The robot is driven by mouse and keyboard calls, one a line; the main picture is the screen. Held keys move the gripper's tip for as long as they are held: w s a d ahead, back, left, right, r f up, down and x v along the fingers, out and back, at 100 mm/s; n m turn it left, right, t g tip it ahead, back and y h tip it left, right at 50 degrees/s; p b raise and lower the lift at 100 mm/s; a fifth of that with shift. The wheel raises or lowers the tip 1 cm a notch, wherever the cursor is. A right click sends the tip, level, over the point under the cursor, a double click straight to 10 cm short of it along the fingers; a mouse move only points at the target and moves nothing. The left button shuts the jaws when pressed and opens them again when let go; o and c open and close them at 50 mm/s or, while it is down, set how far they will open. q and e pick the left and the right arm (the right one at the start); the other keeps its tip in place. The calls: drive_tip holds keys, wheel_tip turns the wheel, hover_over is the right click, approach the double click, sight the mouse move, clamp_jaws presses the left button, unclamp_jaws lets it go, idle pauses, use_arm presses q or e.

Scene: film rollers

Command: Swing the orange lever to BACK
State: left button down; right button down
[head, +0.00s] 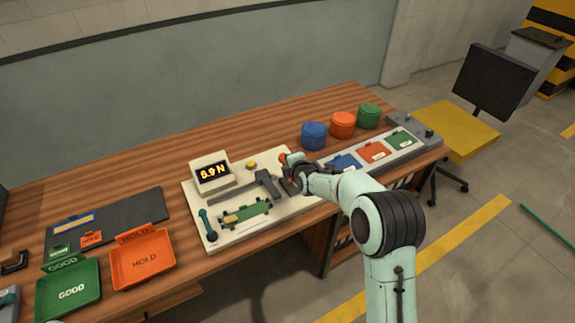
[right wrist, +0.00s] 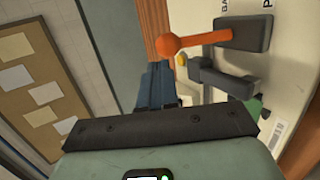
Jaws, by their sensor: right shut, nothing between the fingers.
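The orange lever (right wrist: 200,40) shows in the right wrist view, with a round knob at its left end and a dark grey pivot block (right wrist: 245,32) at its right. Part of a label starting "BA" is visible beside it. In the head view its knob (head: 284,158) shows at the right end of the cream test panel (head: 222,239), partly hidden by my right arm. My right gripper (right wrist: 157,68) is shut and empty, with its dark fingertips just beside the knob; I cannot tell whether they touch.
A display reading 8.9 N (head: 212,172) stands on the panel, near a green fixture (head: 246,213) and a grey bracket (head: 268,185). Orange HOLD (head: 142,278) and green GOOD (head: 68,305) trays lie left. Blue (head: 314,136), orange (head: 342,125) and green (head: 369,116) tubs stand behind the arm.

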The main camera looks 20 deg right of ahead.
drive_tip(key=v, duration=0.9)
drive_tip(key=shift+r, duration=0.4)
drive_tip(key=shift+w, duration=0.1)
